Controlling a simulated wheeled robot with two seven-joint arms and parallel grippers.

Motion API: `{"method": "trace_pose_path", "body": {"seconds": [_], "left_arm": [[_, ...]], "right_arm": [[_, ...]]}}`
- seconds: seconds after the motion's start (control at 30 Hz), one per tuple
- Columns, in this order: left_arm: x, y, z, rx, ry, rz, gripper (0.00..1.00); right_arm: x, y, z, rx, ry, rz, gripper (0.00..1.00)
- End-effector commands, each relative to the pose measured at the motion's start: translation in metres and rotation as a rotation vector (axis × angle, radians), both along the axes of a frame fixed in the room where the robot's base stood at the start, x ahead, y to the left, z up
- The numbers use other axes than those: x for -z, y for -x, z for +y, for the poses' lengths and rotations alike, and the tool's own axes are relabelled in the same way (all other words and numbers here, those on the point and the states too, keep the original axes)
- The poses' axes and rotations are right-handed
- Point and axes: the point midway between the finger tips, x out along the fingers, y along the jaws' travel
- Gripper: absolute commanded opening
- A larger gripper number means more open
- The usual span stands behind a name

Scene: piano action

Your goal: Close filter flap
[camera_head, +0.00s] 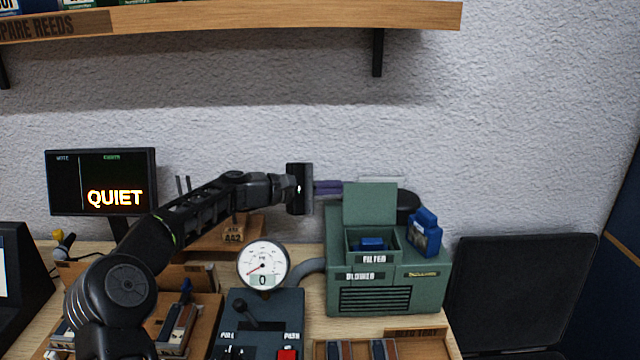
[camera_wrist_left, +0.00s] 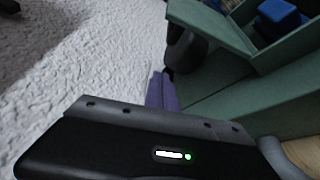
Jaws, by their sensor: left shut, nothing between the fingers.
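The green blower box (camera_head: 385,293) stands on the bench, labelled FILTER and BLOWER. Its filter flap (camera_head: 370,203) stands upright, open, at the back of the filter compartment; in the left wrist view the flap (camera_wrist_left: 215,25) is at the upper right. A blue filter block (camera_head: 372,244) sits inside the compartment and also shows in the left wrist view (camera_wrist_left: 280,14). My left gripper (camera_head: 340,187) is shut and empty, its purple fingers pointing right, at or just behind the flap's left edge; contact cannot be told. In the left wrist view the fingers (camera_wrist_left: 161,90) point toward the box. My right gripper is not in view.
A blue item (camera_head: 425,235) stands on the box's right side, beside a dark round part (camera_head: 408,207). A gauge (camera_head: 263,265) and lever panel stand left of the box. A black panel (camera_head: 520,290) is at the right. The wall is close behind.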

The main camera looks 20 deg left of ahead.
Motion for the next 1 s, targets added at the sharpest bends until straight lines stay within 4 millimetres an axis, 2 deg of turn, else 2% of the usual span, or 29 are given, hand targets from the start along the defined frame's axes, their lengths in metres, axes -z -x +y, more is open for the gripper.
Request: {"method": "trace_pose_path", "body": {"seconds": [0.1,0.3,0.77,1.0], "left_arm": [[-0.008,0.015,-0.006,-0.002,-0.002,0.0,0.0],[-0.015,0.03,-0.015,-0.001,-0.001,-0.001,0.0],[-0.016,0.033,-0.016,0.0,-0.001,-0.002,0.0],[-0.015,0.035,-0.017,-0.001,-0.015,-0.034,0.0]], "right_arm": [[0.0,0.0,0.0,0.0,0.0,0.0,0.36],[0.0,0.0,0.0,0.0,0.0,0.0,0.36],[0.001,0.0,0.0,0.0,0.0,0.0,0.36],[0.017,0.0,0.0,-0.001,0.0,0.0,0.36]]}}
